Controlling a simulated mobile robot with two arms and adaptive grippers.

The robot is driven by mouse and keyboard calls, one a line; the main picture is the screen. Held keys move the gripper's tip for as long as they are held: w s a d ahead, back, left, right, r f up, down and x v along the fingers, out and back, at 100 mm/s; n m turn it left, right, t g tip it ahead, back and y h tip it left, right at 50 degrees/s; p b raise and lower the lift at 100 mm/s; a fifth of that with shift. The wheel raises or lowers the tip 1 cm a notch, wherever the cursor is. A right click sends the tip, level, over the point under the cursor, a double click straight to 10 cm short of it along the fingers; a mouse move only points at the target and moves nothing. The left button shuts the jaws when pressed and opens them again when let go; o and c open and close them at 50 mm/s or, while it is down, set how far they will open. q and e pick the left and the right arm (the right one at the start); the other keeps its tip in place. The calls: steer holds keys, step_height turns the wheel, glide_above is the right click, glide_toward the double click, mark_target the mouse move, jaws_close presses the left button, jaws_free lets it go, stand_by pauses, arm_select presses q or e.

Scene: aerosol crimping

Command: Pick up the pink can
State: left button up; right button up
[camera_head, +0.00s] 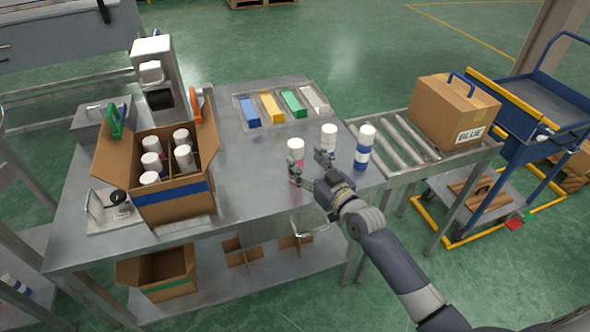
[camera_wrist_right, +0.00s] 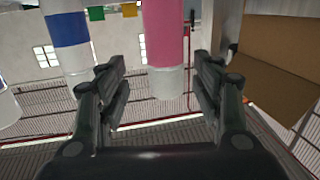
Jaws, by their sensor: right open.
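The pink can (camera_head: 295,149) stands on the table near its front right part, white on top with a pink band lower down. In the right wrist view its pink side (camera_wrist_right: 163,32) fills the middle, lined up with the gap between my fingers. My right gripper (camera_head: 307,162) is open, with one finger to each side of the can in the picture. It also shows in the right wrist view (camera_wrist_right: 160,75), and no finger visibly touches the can. In the head view a finger partly hides the can's lower part. My left gripper is not in view.
A white can (camera_head: 328,136) and a blue-banded can (camera_head: 364,150) stand close by on the right. An open carton (camera_head: 172,205) with several cans is at left. Coloured blocks lie in a tray (camera_head: 240,107) behind. A roller conveyor (camera_head: 415,150) carries a closed box (camera_head: 445,112).

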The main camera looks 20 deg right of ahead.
mark_target(300, 157)
steer(key=shift+w+a+r, duration=0.15)
steer(key=shift+w+a, duration=0.1)
steer(key=shift+w, duration=0.15)
steer(key=x, duration=0.4)
steer(key=shift+a+p, duration=0.25)
steer(key=shift+p, duration=0.05)
jaws_close()
